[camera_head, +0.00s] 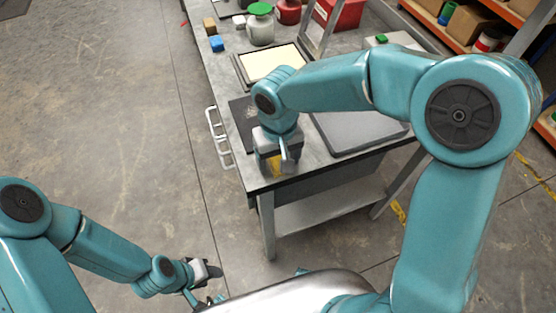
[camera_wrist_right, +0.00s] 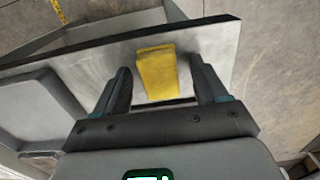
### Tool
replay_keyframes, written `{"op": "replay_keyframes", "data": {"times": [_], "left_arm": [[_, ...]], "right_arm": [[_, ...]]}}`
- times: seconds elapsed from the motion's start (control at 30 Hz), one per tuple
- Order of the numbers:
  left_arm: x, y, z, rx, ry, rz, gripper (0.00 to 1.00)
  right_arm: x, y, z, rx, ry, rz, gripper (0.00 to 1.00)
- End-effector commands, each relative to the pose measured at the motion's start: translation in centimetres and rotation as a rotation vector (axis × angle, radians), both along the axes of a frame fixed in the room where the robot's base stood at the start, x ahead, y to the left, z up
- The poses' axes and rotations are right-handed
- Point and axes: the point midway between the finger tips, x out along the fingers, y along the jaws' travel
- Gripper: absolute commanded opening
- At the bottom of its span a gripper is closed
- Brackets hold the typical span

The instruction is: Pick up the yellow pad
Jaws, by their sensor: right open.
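The yellow pad (camera_wrist_right: 157,74) lies on the grey metal table near its corner. In the head view only a little of the yellow pad (camera_head: 275,166) shows, mostly hidden by my right gripper (camera_head: 279,165). In the right wrist view my right gripper (camera_wrist_right: 163,90) is open, with one finger on each side of the pad and gaps between them. My left gripper (camera_head: 208,285) is low at the left, over the floor and away from the table; its fingers are too small to read.
The grey table (camera_head: 225,75) carries a dark grey tray (camera_head: 360,130) right of my right gripper. A framed cream panel (camera_head: 268,62), a jar with a green lid (camera_head: 260,25), a blue block (camera_head: 216,44) and a red box (camera_head: 340,12) are farther back. Shelves stand at the right.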

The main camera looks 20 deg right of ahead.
Motion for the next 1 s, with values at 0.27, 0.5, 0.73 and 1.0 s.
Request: {"op": "replay_keyframes", "data": {"times": [0.27,0.5,0.73,1.0], "left_arm": [[0.0,0.0,0.0,0.0,0.0,0.0,0.43],[0.0,0.0,0.0,0.0,0.0,0.0,0.43],[0.0,0.0,0.1,0.0,0.0,0.0,0.43],[0.0,0.0,0.6,0.0,0.0,0.0,0.43]], "right_arm": [[0.0,0.0,0.0,0.0,0.0,0.0,0.13],[0.0,0.0,0.1,0.0,0.0,0.0,0.08],[0.1,0.0,1.6,-0.001,-0.002,0.001,0.08],[0.1,0.1,8.6,0.002,-0.008,-0.001,0.08]]}}
